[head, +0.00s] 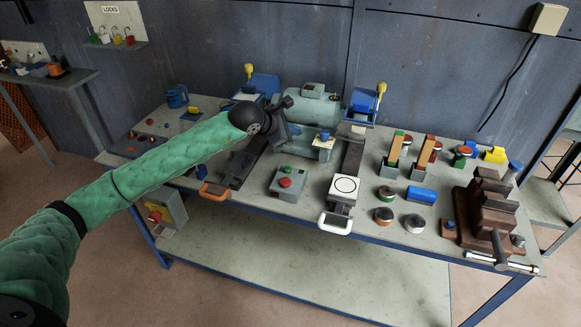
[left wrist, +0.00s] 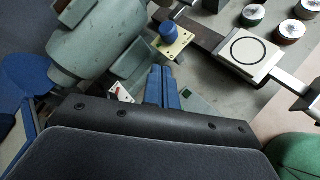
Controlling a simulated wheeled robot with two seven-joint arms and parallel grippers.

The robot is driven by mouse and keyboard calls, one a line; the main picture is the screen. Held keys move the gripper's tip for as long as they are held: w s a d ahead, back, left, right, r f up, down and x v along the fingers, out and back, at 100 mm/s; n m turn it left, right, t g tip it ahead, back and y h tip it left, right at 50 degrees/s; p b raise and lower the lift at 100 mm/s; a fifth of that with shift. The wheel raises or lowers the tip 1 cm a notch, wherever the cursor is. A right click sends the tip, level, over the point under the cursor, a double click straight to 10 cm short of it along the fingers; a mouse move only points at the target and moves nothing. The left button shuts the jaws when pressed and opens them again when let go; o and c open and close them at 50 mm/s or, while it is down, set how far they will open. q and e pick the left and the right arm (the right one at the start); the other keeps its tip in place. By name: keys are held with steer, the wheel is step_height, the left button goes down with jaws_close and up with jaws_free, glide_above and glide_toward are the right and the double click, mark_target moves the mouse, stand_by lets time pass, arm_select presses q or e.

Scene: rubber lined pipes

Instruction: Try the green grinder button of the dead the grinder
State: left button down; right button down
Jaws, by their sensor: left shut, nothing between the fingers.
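The grinder (head: 307,108) is a grey-green rounded machine with blue guards at the back of the bench. It also shows at the upper left of the left wrist view (left wrist: 98,48). My left gripper (head: 284,126) is over the bench just in front of the grinder's left part. Its blue fingers, seen in the left wrist view (left wrist: 162,82), are together and empty. A small green patch (left wrist: 188,95) shows beside them, partly hidden.
A yellowish plate with a blue knob (head: 324,139) stands close right of my gripper. A white-handled slide with a circle-marked pad (head: 344,186) and an orange-handled slide (head: 216,189) flank the box. Round tins and a brown vice (head: 487,212) fill the right side.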

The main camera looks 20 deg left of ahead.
mark_target(285, 169)
arm_select(q)
steer(key=shift+s+a+f+g+y, duration=0.3)
steer(key=shift+a+f+y, duration=0.15)
steer(key=shift+a+f, duration=0.2)
steer(key=shift+s+a+f+g+y, duration=0.3)
steer(key=shift+a+f+y, duration=0.15)
steer(key=shift+a+f, duration=0.15)
arm_select(e)
steer(key=shift+w+a+r+t, duration=0.1)
steer(key=shift+w+t, duration=0.2)
steer(key=shift+w, duration=0.2)
